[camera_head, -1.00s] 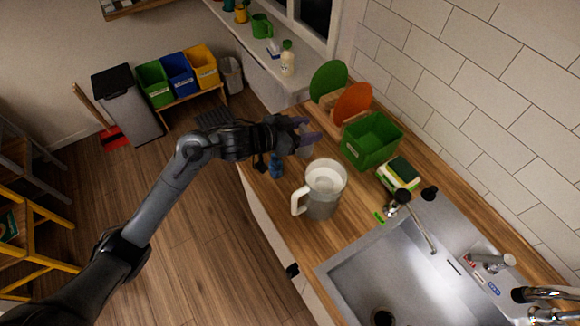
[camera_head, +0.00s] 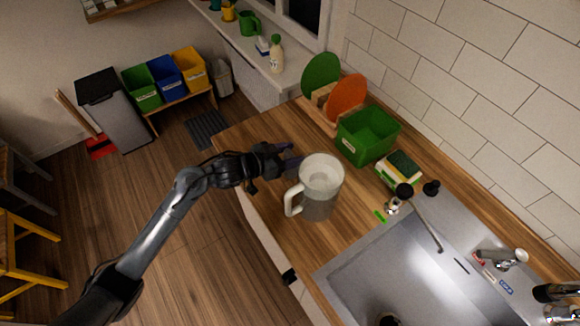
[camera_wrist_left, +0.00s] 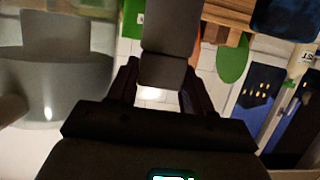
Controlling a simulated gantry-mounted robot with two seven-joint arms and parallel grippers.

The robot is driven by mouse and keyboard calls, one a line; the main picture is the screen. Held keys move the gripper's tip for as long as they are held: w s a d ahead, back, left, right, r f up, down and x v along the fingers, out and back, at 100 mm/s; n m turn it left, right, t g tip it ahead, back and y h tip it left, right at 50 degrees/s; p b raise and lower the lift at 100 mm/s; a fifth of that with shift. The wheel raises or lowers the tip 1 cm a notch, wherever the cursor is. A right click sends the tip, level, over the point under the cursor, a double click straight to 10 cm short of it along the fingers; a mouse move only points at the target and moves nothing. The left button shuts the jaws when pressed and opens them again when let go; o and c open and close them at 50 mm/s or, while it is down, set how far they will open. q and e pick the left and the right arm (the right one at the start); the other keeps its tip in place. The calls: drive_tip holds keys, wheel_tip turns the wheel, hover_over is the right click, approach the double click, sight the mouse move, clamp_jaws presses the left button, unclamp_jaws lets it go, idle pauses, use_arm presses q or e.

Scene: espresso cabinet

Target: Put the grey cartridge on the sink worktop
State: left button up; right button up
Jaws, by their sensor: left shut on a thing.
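My left gripper (camera_head: 289,156) is just above the wooden worktop (camera_head: 262,209), behind and left of the grey jug with a white handle (camera_head: 321,189). In the left wrist view my gripper (camera_wrist_left: 160,88) is shut on the grey cartridge (camera_wrist_left: 170,30), a dark grey block that sticks out past the fingers. I cannot make out the cartridge clearly in the head view. The jug also shows large at the left of the wrist view (camera_wrist_left: 60,75). The steel sink (camera_head: 340,274) is in the front part of the worktop. My right gripper is not in view.
A green bin (camera_head: 366,137), a rack with green and orange discs (camera_head: 346,98), and a sponge holder (camera_head: 399,170) line the wall side.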

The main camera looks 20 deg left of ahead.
use_arm(q)
drive_tip(key=shift+f, duration=2.95)
drive_tip(key=shift+b, duration=0.3)
drive_tip(key=shift+f, duration=0.2)
drive_tip(key=o, duration=1.1)
drive_tip(key=shift+r, duration=0.1)
